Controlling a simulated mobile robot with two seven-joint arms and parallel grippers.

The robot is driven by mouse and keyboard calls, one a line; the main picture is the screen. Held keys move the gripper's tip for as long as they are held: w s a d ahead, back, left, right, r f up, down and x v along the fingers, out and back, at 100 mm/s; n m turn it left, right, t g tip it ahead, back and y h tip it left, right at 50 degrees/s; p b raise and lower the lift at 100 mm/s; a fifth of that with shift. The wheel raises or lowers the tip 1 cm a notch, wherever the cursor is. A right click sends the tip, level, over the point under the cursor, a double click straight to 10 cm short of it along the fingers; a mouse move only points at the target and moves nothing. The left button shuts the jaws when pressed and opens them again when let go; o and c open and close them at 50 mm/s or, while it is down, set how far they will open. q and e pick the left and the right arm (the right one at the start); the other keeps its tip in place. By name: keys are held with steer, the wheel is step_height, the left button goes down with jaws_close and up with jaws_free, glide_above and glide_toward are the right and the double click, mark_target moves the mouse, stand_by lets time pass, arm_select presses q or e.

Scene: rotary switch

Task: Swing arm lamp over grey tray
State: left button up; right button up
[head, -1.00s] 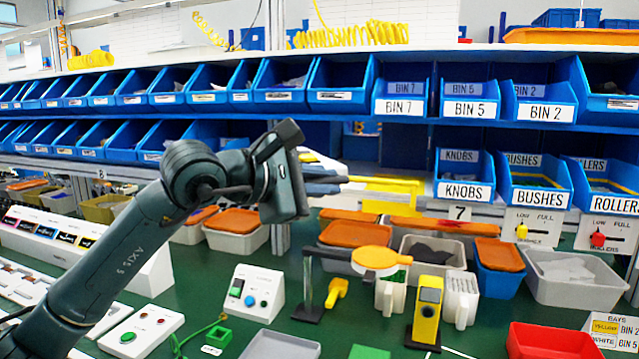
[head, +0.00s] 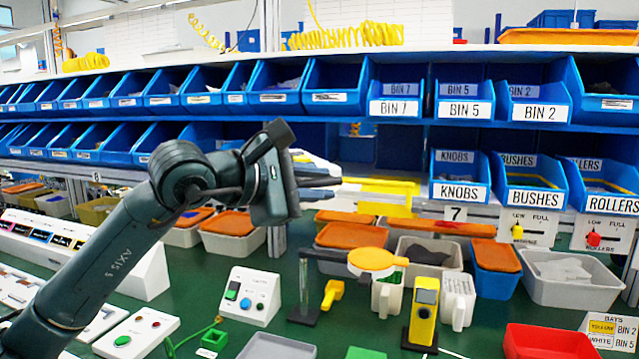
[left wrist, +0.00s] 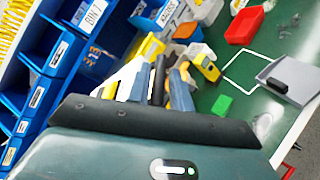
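The swing arm lamp stands on the green bench in the head view, with a dark upright post (head: 304,285), a thin dark arm and a round orange head (head: 372,262) out to the right. A grey tray (head: 278,348) is cut off by the bottom edge, in front of the lamp. A grey tray with a dark block also shows in the left wrist view (left wrist: 296,86); I cannot tell if it is the same one. My left gripper (head: 328,181) is above and behind the lamp in the picture, apart from it. Its fingers (left wrist: 158,82) are spread and appear empty. My right gripper is out of view.
A white button box (head: 247,296) stands left of the post. A yellow handled tool (head: 333,293) and a yellow device (head: 424,310) are close to the lamp. Grey bins with orange lids (head: 350,236) stand behind it. Blue bins line the shelves. A red bin (head: 548,342) is front right.

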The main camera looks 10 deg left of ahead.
arm_select(q)
steer(key=b+v, duration=0.2)
steer(key=v, duration=1)
steer(key=shift+s+r, duration=0.2)
steer(key=shift+a, duration=0.15)
